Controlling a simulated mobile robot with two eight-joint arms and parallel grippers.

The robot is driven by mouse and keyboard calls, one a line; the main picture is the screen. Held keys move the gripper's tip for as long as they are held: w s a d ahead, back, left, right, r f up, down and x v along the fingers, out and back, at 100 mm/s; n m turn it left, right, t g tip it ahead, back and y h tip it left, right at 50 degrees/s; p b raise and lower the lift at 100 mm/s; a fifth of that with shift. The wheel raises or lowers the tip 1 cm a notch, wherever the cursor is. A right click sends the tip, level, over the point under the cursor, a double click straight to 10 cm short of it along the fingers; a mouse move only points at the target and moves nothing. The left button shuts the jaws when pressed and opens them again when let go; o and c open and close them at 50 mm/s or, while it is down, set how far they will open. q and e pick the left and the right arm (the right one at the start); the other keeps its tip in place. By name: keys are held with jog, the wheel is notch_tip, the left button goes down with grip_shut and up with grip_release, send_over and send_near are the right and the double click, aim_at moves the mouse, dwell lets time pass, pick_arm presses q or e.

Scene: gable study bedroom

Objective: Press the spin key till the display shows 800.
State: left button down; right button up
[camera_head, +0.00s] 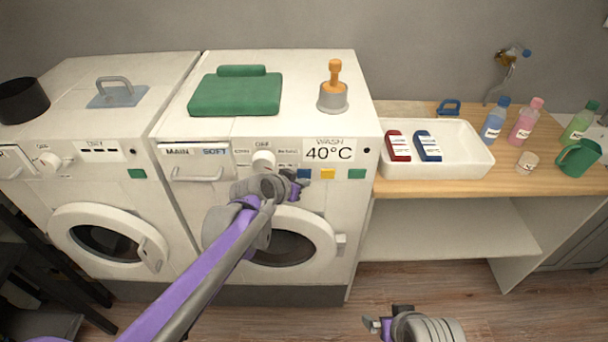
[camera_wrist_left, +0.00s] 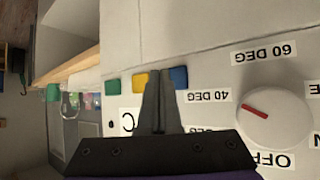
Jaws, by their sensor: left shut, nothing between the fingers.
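The washing machine's display (camera_head: 328,150) reads WASH 40°C. Below it sit a blue key (camera_head: 305,173), a yellow key (camera_head: 328,174) and a green key (camera_head: 356,174). No label telling which is the spin key is legible. My left gripper (camera_head: 298,186) is shut and empty, in front of the panel by the blue key. In the left wrist view its fingertips (camera_wrist_left: 161,74) overlap the panel between the yellow key (camera_wrist_left: 140,83) and the blue key (camera_wrist_left: 180,77); contact cannot be told. My right gripper (camera_head: 378,326) is low at the bottom edge, away from the machine.
A dial (camera_head: 263,161) is left of the display. A drawer (camera_head: 197,172) and the round door (camera_head: 285,240) are on the same front. A dryer (camera_head: 105,215) stands left. A wooden counter (camera_head: 515,182) with a white tray (camera_head: 455,165) and bottles is right.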

pick_arm(q)
jog(key=shift+w, duration=0.1)
dwell(0.7)
jog(key=shift+w, duration=0.35)
jog(key=shift+w, duration=0.35)
dwell(0.6)
jog(key=shift+s, duration=0.8)
jog(key=shift+s, duration=0.1)
jog(key=shift+s, duration=2.4)
